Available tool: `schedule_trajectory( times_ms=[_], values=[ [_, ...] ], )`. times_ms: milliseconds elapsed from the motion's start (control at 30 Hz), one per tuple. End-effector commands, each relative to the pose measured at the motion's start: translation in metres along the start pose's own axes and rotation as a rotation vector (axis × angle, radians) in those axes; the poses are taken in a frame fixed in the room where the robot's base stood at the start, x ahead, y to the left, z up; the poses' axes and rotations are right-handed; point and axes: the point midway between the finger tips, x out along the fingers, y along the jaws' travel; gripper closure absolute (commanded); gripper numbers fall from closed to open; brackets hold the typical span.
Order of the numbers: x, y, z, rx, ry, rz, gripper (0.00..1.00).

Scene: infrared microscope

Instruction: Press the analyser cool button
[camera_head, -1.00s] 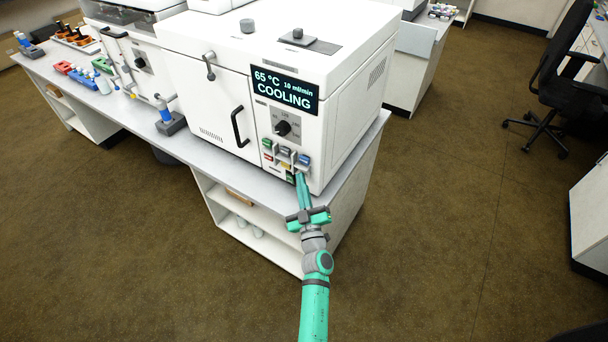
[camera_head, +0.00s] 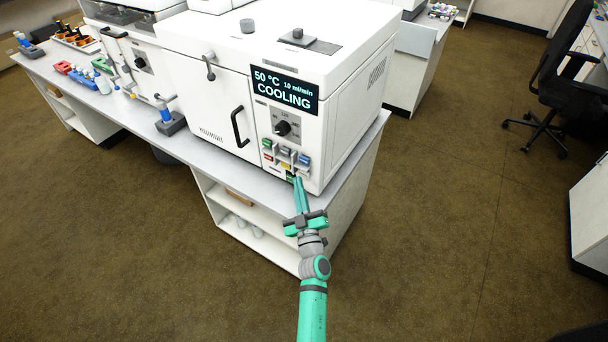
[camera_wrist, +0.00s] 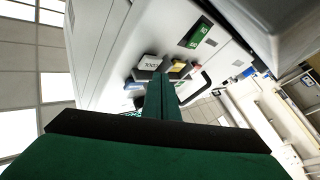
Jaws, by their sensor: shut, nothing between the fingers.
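The white analyser (camera_head: 215,85) stands on the bench, and its display (camera_head: 284,91) reads 50 °C, 10 ml/min, COOLING. Below the knob is a cluster of small coloured buttons, with a blue button (camera_head: 304,159) at its right end. In the wrist view a pale plate (camera_wrist: 151,62) with lettering that looks like COOL sits beside the blue button (camera_wrist: 134,86). My gripper (camera_head: 297,180) is shut and empty, its tips just below the button cluster. In the wrist view the fingers (camera_wrist: 164,84) partly hide the panel. I cannot tell whether they touch it.
The dial knob (camera_head: 283,128) is above the buttons, and a black door handle (camera_head: 239,127) is to their left. The bench edge (camera_head: 345,172) runs below the analyser, with open shelves underneath.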

Motion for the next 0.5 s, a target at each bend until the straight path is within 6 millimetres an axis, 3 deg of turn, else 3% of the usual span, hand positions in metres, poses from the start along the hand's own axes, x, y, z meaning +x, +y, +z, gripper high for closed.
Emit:
schedule_trajectory(
  times_ms=[233, 500],
  values=[
    [-0.002, -0.002, -0.001, 0.000, 0.000, -0.001, 1.00],
    [-0.017, -0.013, -0.013, 0.001, 0.001, -0.002, 1.00]
  ],
)
